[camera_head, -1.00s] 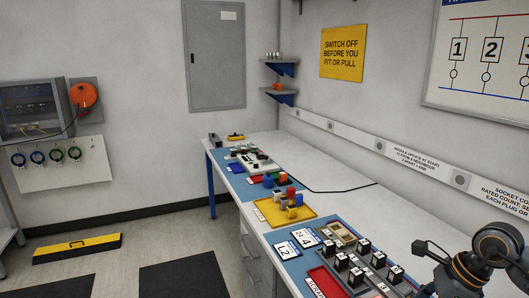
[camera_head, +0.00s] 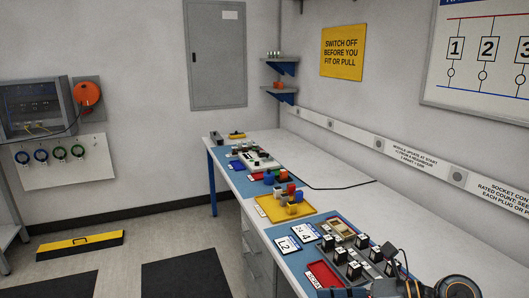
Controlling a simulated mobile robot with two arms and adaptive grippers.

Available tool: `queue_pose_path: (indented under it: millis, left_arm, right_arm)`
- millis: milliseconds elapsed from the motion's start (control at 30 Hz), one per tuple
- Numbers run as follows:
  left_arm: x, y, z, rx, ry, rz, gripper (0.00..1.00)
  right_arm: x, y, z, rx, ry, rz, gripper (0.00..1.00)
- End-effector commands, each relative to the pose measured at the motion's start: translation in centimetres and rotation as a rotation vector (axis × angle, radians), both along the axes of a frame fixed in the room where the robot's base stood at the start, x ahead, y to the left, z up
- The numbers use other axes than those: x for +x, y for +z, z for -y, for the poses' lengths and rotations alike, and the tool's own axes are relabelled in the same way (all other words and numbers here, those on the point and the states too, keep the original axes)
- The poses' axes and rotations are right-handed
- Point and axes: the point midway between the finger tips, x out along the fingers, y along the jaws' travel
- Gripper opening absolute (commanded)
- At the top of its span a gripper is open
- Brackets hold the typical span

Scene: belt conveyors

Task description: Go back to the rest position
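Parts of my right arm show along the bottom right edge of the head view. A dark piece at the bottom edge, in front of the red tray, seems to be my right gripper (camera_head: 343,293). The frame cuts it off, and its fingers cannot be made out. Whether it holds anything does not show. My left gripper and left arm are out of view.
A long workbench (camera_head: 353,201) runs along the right wall. On it are a red tray (camera_head: 322,277), a rack of black modules (camera_head: 366,264), label cards (camera_head: 288,246) and a yellow tray (camera_head: 270,211) with coloured blocks. A yellow-black step (camera_head: 80,245) stands on the floor left.

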Motion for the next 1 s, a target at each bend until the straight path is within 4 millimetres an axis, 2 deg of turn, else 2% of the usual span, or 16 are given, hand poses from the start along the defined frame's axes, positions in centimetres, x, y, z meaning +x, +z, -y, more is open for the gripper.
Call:
queue_pose_path:
  millis: [33,100,167,267,367,467,567,667,700,800,900,933,1000]
  left_arm:
    - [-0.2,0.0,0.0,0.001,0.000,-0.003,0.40]
    - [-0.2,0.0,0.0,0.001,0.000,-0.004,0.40]
    - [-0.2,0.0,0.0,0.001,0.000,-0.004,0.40]
    - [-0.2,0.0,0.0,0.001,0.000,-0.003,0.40]
    - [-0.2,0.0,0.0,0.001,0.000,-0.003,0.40]
    - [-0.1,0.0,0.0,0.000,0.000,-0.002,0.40]
    - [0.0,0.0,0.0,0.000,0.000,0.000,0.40]
    - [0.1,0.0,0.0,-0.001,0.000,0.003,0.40]
    - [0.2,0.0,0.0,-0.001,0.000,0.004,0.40]
    - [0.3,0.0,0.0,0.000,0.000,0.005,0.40]
    - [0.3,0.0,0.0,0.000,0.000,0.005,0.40]
    - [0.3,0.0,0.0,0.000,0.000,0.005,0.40]
    - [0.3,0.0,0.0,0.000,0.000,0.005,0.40]
  right_arm:
    - [-0.2,1.3,-1.7,0.141,-0.038,-0.034,0.45]
    - [0.1,3.7,-3.1,0.362,-0.123,-0.099,0.45]
    - [0.6,5.6,-3.3,0.557,-0.211,-0.173,0.45]
    - [1.9,7.4,-1.8,0.864,-0.383,-0.321,0.45]
    - [3.3,7.1,1.2,1.147,-0.585,-0.497,0.45]
    - [3.9,4.2,4.9,1.397,-0.817,-0.696,0.45]
    - [3.1,-0.8,8.3,1.607,-1.078,-0.909,0.45]
    - [0.3,-7.1,10.6,1.769,-1.368,-1.133,0.45]
    - [-1.3,-9.6,11.1,1.816,-1.488,-1.221,0.45]
    - [-5.6,-14.7,11.5,1.880,-1.755,-1.403,0.45]
    - [-9.6,-18.0,11.1,1.892,-1.968,-1.540,0.45]
    - [-10.8,-18.8,10.9,-1.837,1.968,1.529,0.45]
    - [-13.4,-20.3,10.4,-1.701,1.947,1.494,0.45]
